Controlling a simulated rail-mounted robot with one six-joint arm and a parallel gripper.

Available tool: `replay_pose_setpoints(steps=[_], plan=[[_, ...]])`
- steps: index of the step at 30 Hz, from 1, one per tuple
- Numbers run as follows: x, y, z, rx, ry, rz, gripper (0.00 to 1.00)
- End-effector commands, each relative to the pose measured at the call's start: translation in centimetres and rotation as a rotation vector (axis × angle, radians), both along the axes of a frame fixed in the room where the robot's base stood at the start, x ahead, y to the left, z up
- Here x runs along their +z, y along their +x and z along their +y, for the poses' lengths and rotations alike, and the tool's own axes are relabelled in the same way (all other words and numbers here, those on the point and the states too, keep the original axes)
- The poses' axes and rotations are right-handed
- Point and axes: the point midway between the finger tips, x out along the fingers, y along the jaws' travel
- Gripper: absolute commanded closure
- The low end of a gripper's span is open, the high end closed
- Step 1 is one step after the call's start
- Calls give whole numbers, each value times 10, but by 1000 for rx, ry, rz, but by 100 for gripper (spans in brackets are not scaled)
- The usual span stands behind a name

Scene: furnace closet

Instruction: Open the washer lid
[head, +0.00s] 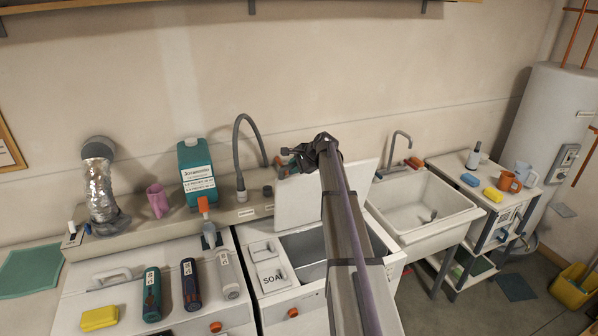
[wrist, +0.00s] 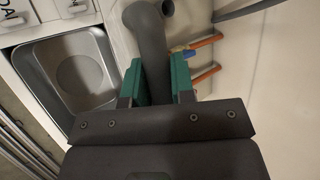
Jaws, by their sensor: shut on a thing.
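The washer (head: 262,310) stands in the middle of the head view. Its white lid (head: 300,205) is raised and tilted back toward the wall, and the grey tub (head: 308,246) is uncovered. The tub also shows at the left of the wrist view (wrist: 70,68). My gripper (head: 287,158) is at the raised lid's upper edge. In the wrist view its green-padded fingers (wrist: 158,82) are on either side of a thick grey curved piece (wrist: 152,38). I cannot tell whether this is a lid handle or a hose. My arm hides part of the lid and tub.
A grey hose (head: 238,135) arches behind the washer, left of my gripper. Orange pipes (wrist: 205,75) with a blue part lie close to the right finger. A sink (head: 425,205) stands to the right. Bottles (head: 190,283) and a yellow sponge (head: 100,318) occupy the left machine's top.

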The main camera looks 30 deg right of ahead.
Motion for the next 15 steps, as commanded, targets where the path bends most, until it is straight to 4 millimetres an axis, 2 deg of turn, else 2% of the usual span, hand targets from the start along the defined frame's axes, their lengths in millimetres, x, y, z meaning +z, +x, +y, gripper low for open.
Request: replay_pose_setpoints(steps=[12,13,15], plan=[[1,3,-1,-1,-1,-2,100],[1,3,0,-1,-1,-2,75],[1,3,0,-1,-1,-1,68]])
